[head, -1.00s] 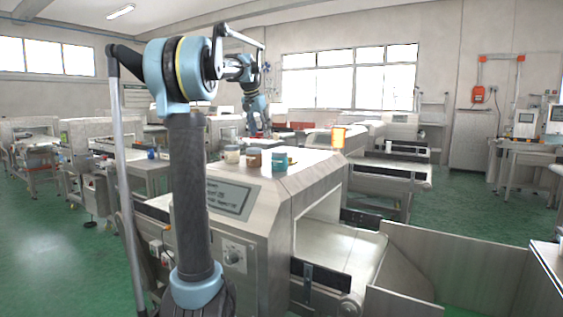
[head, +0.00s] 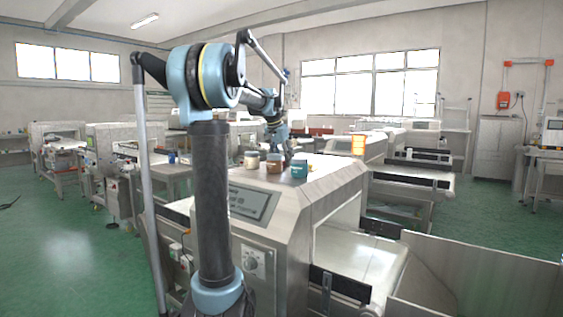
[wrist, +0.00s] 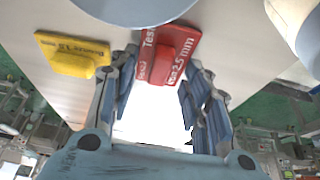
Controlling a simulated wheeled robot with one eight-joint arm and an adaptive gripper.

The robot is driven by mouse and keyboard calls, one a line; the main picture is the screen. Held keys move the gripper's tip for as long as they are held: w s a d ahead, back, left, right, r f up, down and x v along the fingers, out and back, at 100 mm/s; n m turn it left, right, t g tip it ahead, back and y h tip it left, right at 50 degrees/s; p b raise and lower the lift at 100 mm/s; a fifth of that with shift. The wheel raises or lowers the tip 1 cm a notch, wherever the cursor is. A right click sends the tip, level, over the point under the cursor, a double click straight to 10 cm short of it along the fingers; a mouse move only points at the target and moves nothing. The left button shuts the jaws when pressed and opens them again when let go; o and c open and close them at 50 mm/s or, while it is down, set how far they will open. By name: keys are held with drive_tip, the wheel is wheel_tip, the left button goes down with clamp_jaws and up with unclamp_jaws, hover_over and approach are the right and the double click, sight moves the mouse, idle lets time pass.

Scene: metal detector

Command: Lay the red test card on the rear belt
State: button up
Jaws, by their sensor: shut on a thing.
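The red test card (wrist: 168,55) with printed text sits between my gripper's fingers in the wrist view. My gripper (wrist: 160,75) is shut on it. A yellow test card (wrist: 72,55) lies on the pale metal surface to the left of it. In the head view my gripper (head: 285,152) is small and partly hidden, over the top of the steel metal detector (head: 325,180). The red card cannot be made out there. A pale belt (head: 360,255) comes out of the detector's right side. Another belt (head: 412,176) lies farther back.
A steel guard (head: 480,270) borders the near belt. Green floor (head: 60,240) is open at left.

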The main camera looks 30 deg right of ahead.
drive_tip(key=shift+f, duration=0.15)
drive_tip(key=o, duration=1.1)
